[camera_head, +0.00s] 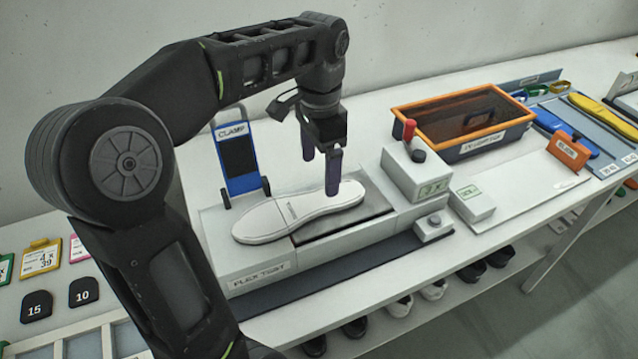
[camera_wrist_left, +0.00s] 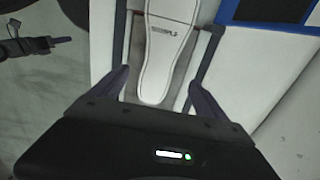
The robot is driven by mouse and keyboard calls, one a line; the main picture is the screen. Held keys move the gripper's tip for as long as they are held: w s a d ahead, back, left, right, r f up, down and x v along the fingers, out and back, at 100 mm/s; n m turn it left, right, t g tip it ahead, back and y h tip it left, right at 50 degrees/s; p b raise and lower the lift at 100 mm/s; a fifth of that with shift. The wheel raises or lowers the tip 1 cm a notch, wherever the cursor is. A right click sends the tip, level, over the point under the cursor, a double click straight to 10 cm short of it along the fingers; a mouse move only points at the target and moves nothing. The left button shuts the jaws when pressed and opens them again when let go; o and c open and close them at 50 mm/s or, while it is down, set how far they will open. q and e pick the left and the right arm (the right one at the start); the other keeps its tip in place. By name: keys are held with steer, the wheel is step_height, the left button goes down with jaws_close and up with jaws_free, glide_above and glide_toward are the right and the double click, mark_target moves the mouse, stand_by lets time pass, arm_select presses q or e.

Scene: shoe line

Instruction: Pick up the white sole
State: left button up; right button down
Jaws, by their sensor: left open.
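The white sole (camera_head: 300,209) lies flat on the flex test machine (camera_head: 228,252) in the middle of the head view, running from lower left to upper right. My left gripper (camera_head: 332,190) points down over the right part of the sole, fingers apart. In the left wrist view the sole (camera_wrist_left: 168,60) extends from the top edge down between the two fingers of the left gripper (camera_wrist_left: 155,85). It has small dark lettering on it. Nothing shows between the fingers being gripped. I cannot tell the exact height of the fingertips over the sole.
A blue clamp board (camera_head: 235,155) stands behind the machine. A grey box with red and black knobs (camera_head: 415,172) stands right of the sole. An orange-rimmed bin (camera_head: 465,115) is farther back. Number tags (camera_head: 37,306) lie at left. Shoes sit on a shelf below.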

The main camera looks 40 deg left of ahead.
mark_target(320, 199)
arm_select(q)
steer(key=shift+w+a, duration=0.1)
steer(key=shift+f, duration=1.3)
steer(key=shift+f, duration=0.1)
step_height(320, 199, down, 5)
steer(key=shift+p, duration=0.55)
steer(key=shift+c, duration=0.6)
steer(key=c, duration=1.6)
